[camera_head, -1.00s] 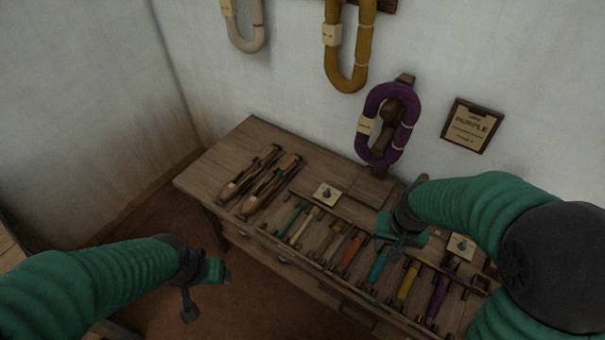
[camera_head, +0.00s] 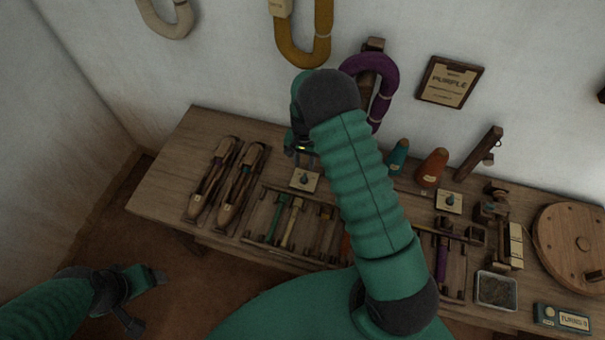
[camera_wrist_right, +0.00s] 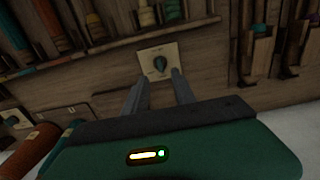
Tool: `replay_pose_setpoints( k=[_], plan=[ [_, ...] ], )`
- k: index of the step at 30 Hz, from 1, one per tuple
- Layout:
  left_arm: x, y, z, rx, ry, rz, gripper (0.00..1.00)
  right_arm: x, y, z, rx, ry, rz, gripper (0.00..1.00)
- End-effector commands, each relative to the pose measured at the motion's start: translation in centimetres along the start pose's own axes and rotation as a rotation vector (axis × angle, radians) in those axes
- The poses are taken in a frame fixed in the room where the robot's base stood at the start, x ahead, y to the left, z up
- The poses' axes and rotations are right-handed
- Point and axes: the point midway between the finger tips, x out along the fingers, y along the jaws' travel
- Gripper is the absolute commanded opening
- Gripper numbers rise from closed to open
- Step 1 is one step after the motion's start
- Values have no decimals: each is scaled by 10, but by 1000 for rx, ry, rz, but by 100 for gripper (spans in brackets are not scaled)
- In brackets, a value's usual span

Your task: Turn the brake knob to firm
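A small dark teal knob on a cream plate (camera_head: 304,181) sits on the bench top, right of the two wooden shuttles. A similar knob plate (camera_head: 448,201) sits farther right. I cannot read which is the brake knob. My right gripper (camera_head: 303,158) is just above and behind the left plate, partly hidden by its own arm. In the right wrist view its two fingers (camera_wrist_right: 159,77) are apart and empty, pointing at the knob (camera_wrist_right: 160,64), which shows between and beyond the tips. My left gripper (camera_head: 150,277) hangs at the lower left, off the bench; its fingers are unclear.
Two shuttles (camera_head: 228,182) lie left of the knob. A rack of coloured bobbins (camera_head: 290,223) runs along the front. Teal and orange cones (camera_head: 432,168), a small tray (camera_head: 496,290) and a round wooden disc (camera_head: 572,242) stand to the right. A purple yarn hank (camera_head: 383,92) hangs behind.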

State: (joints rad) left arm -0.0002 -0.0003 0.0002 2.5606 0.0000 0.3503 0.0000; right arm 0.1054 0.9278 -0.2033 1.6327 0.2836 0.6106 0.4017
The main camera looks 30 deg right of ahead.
Motion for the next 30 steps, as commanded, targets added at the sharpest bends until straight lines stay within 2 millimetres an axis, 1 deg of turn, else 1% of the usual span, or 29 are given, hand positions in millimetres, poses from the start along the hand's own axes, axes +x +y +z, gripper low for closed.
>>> replay_pose_setpoints(
  k=[1,6,9,11,15,20,23,27,28,30],
  plan=[
    [1,0,0,0,0,0,68,15,1,1,0,-4,3,32],
    [2,0,0,-1,1,0,68,54,2,1,2,-2,0,32],
    [3,0,0,-1,1,0,68,69,2,1,0,-1,-2,32],
    [3,0,0,0,1,0,68,75,2,1,0,-1,-2,32],
    [3,0,0,0,1,0,68,80,1,0,0,1,-3,32],
    [3,0,0,0,1,0,68,80,0,0,0,1,-2,32],
    [3,0,0,0,1,0,68,79,1,0,0,1,-2,21],
    [3,0,0,-1,0,0,68,79,1,0,0,1,-2,3],
    [3,0,0,-1,0,0,68,79,1,0,0,1,-3,0],
    [3,0,0,0,0,0,68,79,0,0,0,1,-3,0]
  ],
)
